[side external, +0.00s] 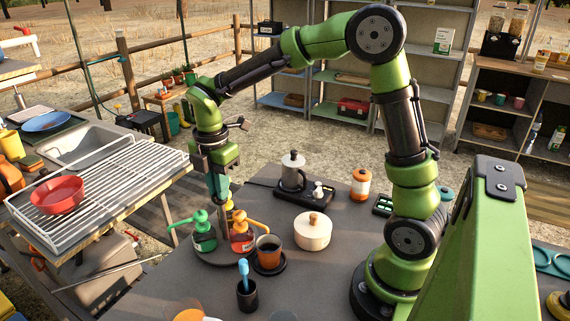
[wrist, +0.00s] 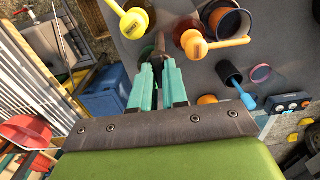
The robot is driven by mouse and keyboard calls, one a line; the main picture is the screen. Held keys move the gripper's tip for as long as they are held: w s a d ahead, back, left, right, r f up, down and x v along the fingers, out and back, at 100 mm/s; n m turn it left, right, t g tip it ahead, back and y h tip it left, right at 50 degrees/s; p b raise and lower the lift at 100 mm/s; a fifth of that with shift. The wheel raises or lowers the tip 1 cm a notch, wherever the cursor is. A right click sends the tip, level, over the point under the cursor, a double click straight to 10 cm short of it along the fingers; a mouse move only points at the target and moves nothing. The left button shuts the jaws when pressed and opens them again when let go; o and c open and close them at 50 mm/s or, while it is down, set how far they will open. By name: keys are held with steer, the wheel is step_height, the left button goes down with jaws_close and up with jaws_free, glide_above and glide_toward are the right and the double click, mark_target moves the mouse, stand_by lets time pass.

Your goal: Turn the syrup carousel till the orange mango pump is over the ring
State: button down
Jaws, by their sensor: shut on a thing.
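The syrup carousel (side external: 213,259) is a dark round base on the grey counter. It carries a green pump bottle (side external: 203,237) at left and an orange pump bottle (side external: 241,243) at right. The orange pump (wrist: 197,44) points its spout right, close beside the dark cup (side external: 268,245); I cannot tell whether its tip is over the ring. The cup stands on a dark round base (side external: 266,269), likely the ring. A yellow pump (wrist: 134,22) shows in the wrist view. My gripper (side external: 219,200), teal-fingered, points down over the carousel, shut on a slim brown post (wrist: 157,45), partly hidden by the fingers.
A black holder with a blue-handled tool (side external: 246,290) stands in front of the cup. A cream lidded pot (side external: 313,232) is at its right, with a metal coffee pot (side external: 293,172) behind. A wire rack with a red bowl (side external: 58,195) is at left.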

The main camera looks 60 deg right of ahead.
steer(key=shift+r, duration=0.1)
stand_by(0.3)
steer(key=c, duration=1.1)
jaws_free()
steer(key=shift+c, duration=0.2)
step_height(320, 180, up, 17)
